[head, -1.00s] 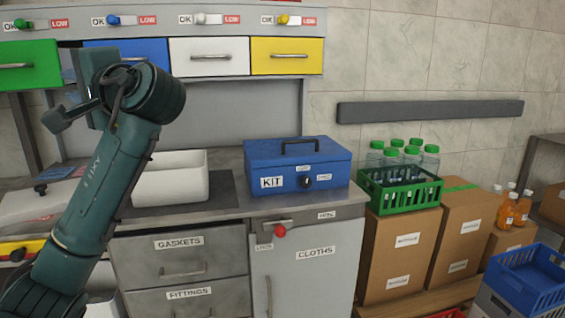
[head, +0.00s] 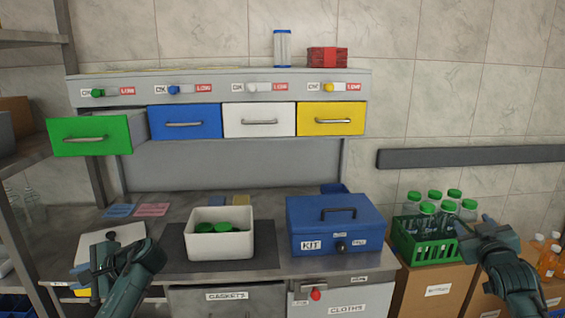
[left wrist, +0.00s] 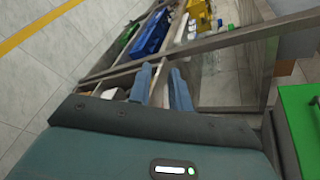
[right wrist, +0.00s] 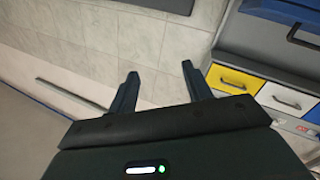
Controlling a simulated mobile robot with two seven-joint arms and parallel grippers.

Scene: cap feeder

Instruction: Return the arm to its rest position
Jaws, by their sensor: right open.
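My left gripper (head: 97,270) is low at the left front in the head view, near the worktop's left end. In the left wrist view its two blue-grey fingers (left wrist: 162,75) stand apart with nothing between them. My right gripper (head: 485,232) is at the right, in front of the green crate's right side in the head view. In the right wrist view its dark fingers (right wrist: 160,70) are spread wide and empty. The green drawer (head: 90,137) is pulled out, while the blue drawer (head: 184,123), white drawer (head: 259,120) and yellow drawer (head: 331,119) look closed.
A white bin (head: 217,246) with green caps (head: 232,227) stands on a dark mat. A blue KIT box (head: 335,224) is beside it. A green crate (head: 425,247) of green-capped bottles sits on cardboard boxes at the right. Shelving (head: 60,200) stands at the left.

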